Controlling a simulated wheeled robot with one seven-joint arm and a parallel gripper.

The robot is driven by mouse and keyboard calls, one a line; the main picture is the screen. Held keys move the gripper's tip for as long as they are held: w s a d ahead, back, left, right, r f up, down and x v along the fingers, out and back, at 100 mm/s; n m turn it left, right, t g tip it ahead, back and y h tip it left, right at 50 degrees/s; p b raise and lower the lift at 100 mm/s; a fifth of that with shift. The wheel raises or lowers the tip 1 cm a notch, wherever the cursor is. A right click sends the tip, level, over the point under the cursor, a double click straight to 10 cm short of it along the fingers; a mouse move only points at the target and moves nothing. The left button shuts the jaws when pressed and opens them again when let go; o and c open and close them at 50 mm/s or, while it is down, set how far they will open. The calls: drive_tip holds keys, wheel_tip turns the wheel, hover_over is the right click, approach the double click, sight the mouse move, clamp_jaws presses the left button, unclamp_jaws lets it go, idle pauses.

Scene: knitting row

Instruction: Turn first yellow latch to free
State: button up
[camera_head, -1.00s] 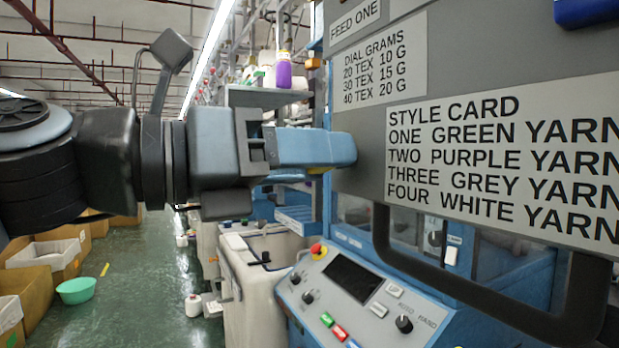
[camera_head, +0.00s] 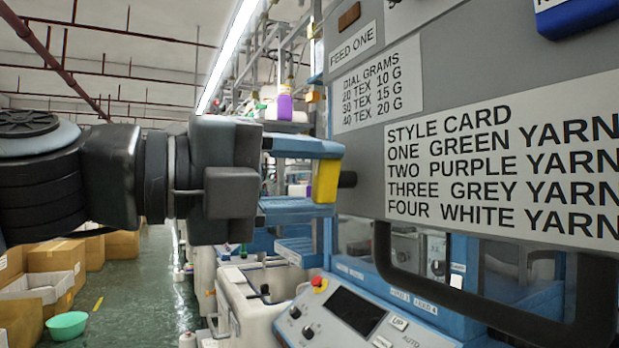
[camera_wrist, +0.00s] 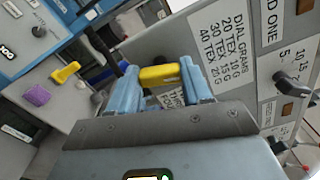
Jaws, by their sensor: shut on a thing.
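The yellow latch (camera_head: 325,181) stands upright in the head view, on a dark pivot at the left edge of the grey panel (camera_head: 350,140). My gripper (camera_head: 312,180) comes from the left, with one blue finger above the latch and one below. The wrist view shows the same latch (camera_wrist: 160,73) held between my two blue fingertips (camera_wrist: 158,80). My gripper is shut on it. Another yellow latch (camera_wrist: 64,73) is at the left of the wrist view, apart from my fingers.
A style card (camera_head: 500,160) and dial grams label (camera_head: 378,85) are on the panel. A black handle bar (camera_head: 480,305) curves below it. A control console (camera_head: 355,310) stands lower down. A purple knob (camera_wrist: 37,95) is near the other latch. The aisle floor at left is partly clear.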

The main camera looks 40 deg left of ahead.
drive_tip(key=shift+n, duration=1.7)
drive_tip(key=shift+a+f, duration=0.1)
drive_tip(key=o, duration=1.1)
drive_tip(key=shift+c, duration=0.2)
drive_tip(key=b+v, duration=0.1)
drive_tip(key=v, duration=0.7)
